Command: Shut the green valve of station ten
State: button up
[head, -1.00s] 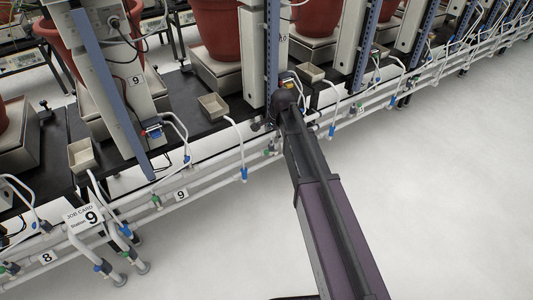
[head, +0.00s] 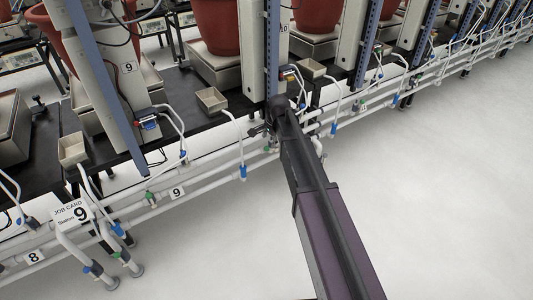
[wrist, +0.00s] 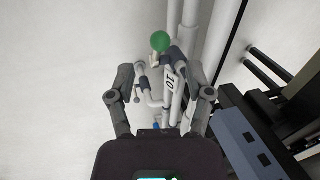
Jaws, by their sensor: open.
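The green valve shows in the wrist view as a round green knob (wrist: 160,41) on a white pipe, just beyond my fingertips. A white tag marked 10 (wrist: 169,83) sits on the pipe close to it. My gripper (wrist: 163,82) is open, with one finger on each side of the pipework and nothing visibly held. The knob lies in line with the gap between the fingers, apart from them. In the head view my gripper (head: 259,130) is at the pipe rails, small and partly dark against the bench. A small green spot (head: 267,149) shows just below it.
White pipe rails (head: 215,170) with blue and green fittings run along the bench front. Station nine's tag (head: 177,193) and job card (head: 72,213) are at left. A grey post (head: 271,55) stands close behind my gripper. The pale floor at right is clear.

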aim_at(267, 147)
jog(key=shift+b+x, duration=2.9)
jog(key=shift+x, duration=0.35)
jog(key=shift+c, duration=0.2)
grip_shut()
